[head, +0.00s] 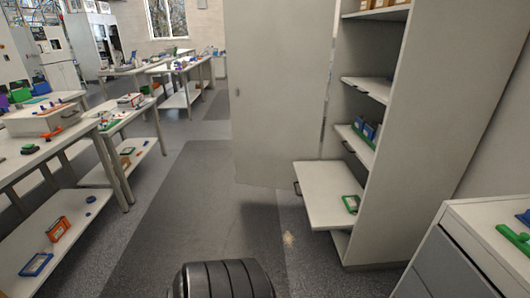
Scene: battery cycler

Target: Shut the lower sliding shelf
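The lower sliding shelf (322,200) is a white board pulled well out of the tall cabinet (430,140) on the right. A small dark handle (297,187) is on its left front edge. Shelves higher in the cabinet, one with blue items (368,130), stick out much less. Neither of my grippers is in view.
A large pale cabinet door (280,90) stands open behind the pulled-out shelf. A white drawer unit (465,255) stands at the lower right. Workbenches (60,150) with loose items line the left. The grey floor (165,220) between is clear.

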